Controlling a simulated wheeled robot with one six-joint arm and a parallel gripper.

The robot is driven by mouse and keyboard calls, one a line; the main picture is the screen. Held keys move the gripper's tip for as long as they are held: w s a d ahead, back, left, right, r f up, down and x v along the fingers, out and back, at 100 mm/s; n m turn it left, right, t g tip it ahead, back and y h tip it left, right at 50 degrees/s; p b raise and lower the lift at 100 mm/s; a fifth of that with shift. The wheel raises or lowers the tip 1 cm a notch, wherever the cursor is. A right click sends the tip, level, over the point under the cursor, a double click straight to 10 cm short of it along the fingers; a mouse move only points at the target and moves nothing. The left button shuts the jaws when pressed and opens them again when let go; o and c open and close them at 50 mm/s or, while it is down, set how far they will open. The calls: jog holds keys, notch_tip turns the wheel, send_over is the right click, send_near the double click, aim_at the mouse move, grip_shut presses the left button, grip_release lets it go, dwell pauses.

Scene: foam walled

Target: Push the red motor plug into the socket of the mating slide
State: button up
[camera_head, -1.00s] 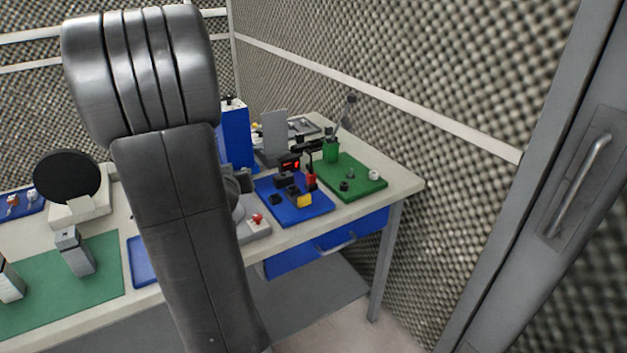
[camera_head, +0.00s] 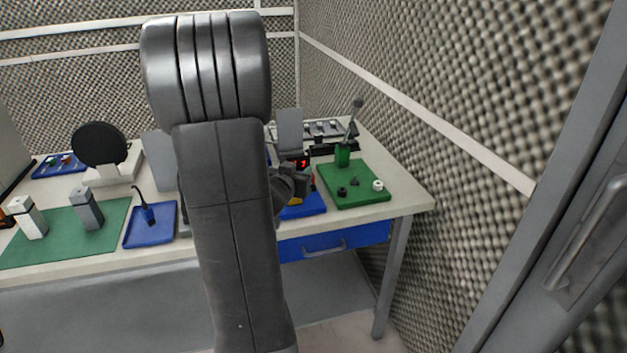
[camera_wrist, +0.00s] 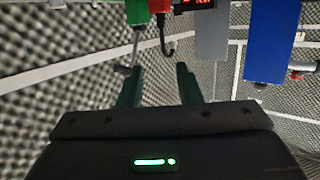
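The red plug (camera_wrist: 158,7) shows at the top of the wrist view with a bent black cable. That view looks upside down. My gripper (camera_wrist: 160,67) is open there, its two dark fingers apart with nothing between them, and the plug lies beyond the fingertips. In the head view my gripper (camera_head: 288,187) is beside and over the blue plate (camera_head: 308,208) on the bench. My gripper and arm cover most of that plate. Only a little of a yellow block (camera_head: 296,201) shows there. The mating slide and its socket cannot be made out.
A green board (camera_head: 360,197) with small knobs and a green holder (camera_head: 343,155) with a lever stands right of my gripper. A grey panel (camera_wrist: 212,32) and a blue box (camera_wrist: 270,40) show in the wrist view. A lit red display (camera_head: 303,163) is behind my gripper.

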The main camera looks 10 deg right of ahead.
aim_at(309, 162)
jog(key=shift+a+f+p+x, duration=0.1)
jog(key=shift+f+p+x, duration=0.1)
jog(key=shift+x, duration=1.85)
jog(key=shift+a+f+p+x, duration=0.1)
jog(key=shift+f+x, duration=0.1)
jog(key=shift+x, duration=1.85)
jog(key=shift+a+f+p+x, duration=0.1)
jog(key=shift+f+x, duration=0.1)
jog(key=shift+x, duration=1.8)
jog(key=shift+c, duration=0.4)
grip_shut()
